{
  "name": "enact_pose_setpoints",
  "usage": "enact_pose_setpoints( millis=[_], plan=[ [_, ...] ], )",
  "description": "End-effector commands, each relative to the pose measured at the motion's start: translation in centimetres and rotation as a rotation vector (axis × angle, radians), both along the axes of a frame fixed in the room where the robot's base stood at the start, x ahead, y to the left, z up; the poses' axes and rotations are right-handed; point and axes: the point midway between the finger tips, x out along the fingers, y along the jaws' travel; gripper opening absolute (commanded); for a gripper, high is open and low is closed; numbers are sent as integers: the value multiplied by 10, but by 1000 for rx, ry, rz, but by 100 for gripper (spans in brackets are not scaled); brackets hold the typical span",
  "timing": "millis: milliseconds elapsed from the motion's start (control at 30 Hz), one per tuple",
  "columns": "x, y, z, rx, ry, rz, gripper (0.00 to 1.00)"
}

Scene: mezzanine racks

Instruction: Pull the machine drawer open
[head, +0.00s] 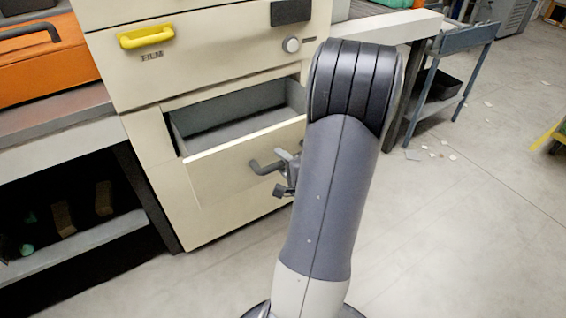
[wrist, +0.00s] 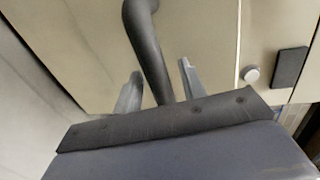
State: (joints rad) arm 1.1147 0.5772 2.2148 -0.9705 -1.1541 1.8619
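The machine drawer (head: 235,165) is a cream front below the yellow-handled panel. It stands out from the cabinet, and its empty grey inside shows from above. Its dark bar handle (head: 262,167) is on the front. The handle (wrist: 148,45) also shows in the wrist view, running down between my fingers. My gripper (head: 284,168) is at the handle, partly hidden behind my arm. In the wrist view my gripper (wrist: 160,72) has its two grey fingers apart, one on each side of the handle, with gaps visible on both sides.
The cream machine (head: 215,50) has a yellow handle (head: 146,37) and a round knob (head: 291,44) above the drawer. An orange case (head: 45,65) sits on a bench at left. A blue-grey cart (head: 450,75) stands at right. The floor (head: 460,220) at right is mostly clear.

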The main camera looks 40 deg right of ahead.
Motion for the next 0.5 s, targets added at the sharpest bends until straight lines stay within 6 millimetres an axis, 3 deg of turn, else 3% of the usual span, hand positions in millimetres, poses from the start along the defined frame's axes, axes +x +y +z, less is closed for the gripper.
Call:
enact_pose_setpoints(
  millis=[267, 500],
  plan=[
    [-2, 0, 1, 0, 0, -1, 39],
    [-28, 5, 8, 1, 0, -6, 39]
  ],
)
